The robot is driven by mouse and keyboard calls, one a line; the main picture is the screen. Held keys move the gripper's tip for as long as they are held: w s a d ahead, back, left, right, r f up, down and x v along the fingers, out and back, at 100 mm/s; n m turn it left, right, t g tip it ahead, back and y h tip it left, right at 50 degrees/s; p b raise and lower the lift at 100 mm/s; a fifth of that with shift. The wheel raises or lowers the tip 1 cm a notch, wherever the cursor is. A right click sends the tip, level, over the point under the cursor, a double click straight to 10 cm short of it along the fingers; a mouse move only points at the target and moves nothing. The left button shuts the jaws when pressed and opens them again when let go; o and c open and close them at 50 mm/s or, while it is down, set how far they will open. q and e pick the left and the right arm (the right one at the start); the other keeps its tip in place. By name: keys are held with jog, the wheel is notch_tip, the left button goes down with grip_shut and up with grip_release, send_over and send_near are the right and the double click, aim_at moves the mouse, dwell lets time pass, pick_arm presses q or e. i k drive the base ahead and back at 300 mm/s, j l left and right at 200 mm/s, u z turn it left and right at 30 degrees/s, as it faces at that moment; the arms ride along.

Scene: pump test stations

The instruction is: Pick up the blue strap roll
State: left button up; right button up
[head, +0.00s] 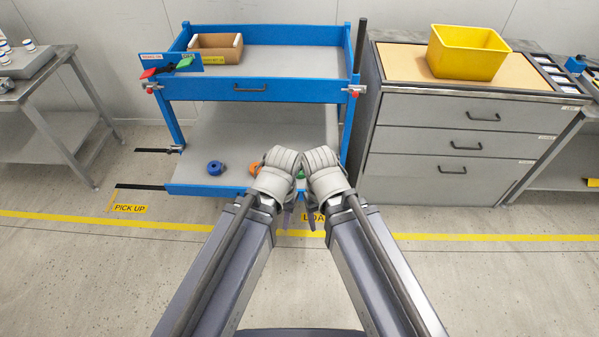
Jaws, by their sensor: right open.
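The blue strap roll (215,167) lies on the lower shelf of the blue cart (240,189), near its front left. An orange roll (254,169) lies to its right. A green roll (300,173) shows partly between my two wrists. My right gripper (313,215) points down in front of the cart, mostly behind its own wrist; it is open, and I see nothing held in it. My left gripper (287,213) is beside it, right of the blue roll and apart from it. Its jaws are mostly hidden by its wrist.
A grey drawer cabinet (455,140) with a yellow bin (466,55) stands right. A grey table (35,95) stands left. The floor before the cart is clear at left.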

aim_at(215, 167)
jog(key=i+j+z, duration=0.1)
jog(key=j, duration=0.25)
jog(key=i+j+z, duration=0.1)
jog(key=j, duration=0.3)
jog(key=i+j+z, duration=0.1)
jog(key=i+j, duration=0.15)
jog(key=j, duration=0.15)
jog(key=i+j+z, duration=0.1)
jog(key=j, duration=0.25)
jog(key=i+j+z, duration=0.1)
jog(key=j, duration=0.35)
jog(key=i+j+z, duration=0.1)
jog(key=j, duration=0.3)
